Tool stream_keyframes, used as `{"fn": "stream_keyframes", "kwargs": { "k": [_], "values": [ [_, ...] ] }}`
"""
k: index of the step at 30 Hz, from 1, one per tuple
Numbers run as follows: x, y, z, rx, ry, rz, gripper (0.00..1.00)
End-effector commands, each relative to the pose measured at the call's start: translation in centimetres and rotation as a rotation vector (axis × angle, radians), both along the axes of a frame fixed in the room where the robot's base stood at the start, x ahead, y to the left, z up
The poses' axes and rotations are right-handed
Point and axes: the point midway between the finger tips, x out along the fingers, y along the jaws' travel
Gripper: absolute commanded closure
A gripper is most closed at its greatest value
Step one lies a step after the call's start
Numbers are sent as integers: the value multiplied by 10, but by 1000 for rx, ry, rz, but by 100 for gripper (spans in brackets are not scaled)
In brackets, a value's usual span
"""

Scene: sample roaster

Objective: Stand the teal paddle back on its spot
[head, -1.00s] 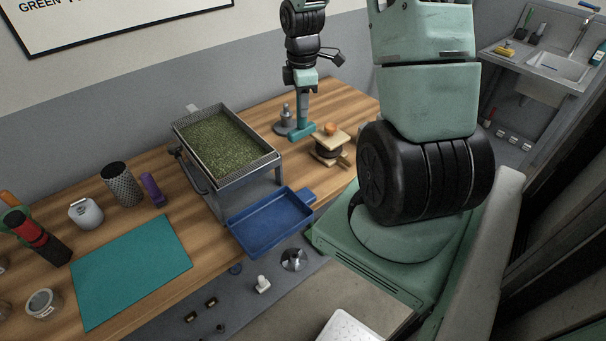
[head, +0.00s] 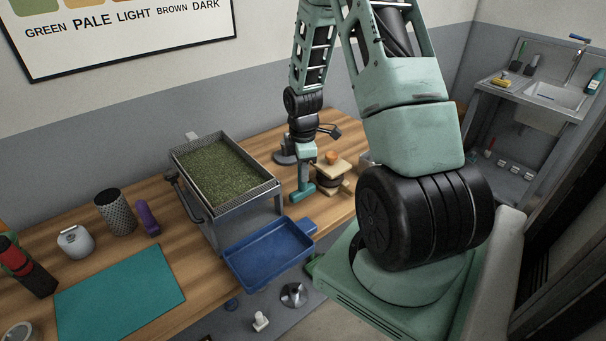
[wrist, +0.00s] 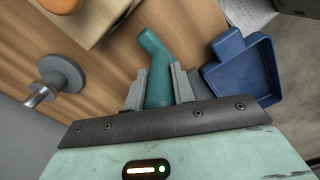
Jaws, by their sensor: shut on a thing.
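The teal paddle (wrist: 155,62) is between the two grey fingers of my gripper (wrist: 158,88) in the wrist view, and the gripper is shut on it. Its bent end sticks out past the fingertips. In the head view, the paddle (head: 302,194) hangs below my gripper (head: 304,168), low by the bench's front part, between the roaster and the wooden stand. I cannot tell whether its lower end touches the bench. The part between the fingers is partly hidden. I cannot make out a marked spot for it.
A wooden stand (head: 328,165) with an orange knob is close right of the paddle; a grey metal piece (head: 284,158) is behind. The roaster (head: 214,150) with green beans and a blue tray (head: 262,252) are left. A teal mat (head: 118,300) lies farther left.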

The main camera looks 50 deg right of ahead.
Motion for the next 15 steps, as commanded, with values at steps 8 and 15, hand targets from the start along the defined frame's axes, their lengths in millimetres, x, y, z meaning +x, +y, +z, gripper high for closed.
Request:
{"fn": "stream_keyframes", "kwargs": {
  "k": [8, 15],
  "values": [
    [1, 0, -20, -1, -2, 0, 98],
    [0, 0, -22, -1, -1, 0, 98]
  ]
}}
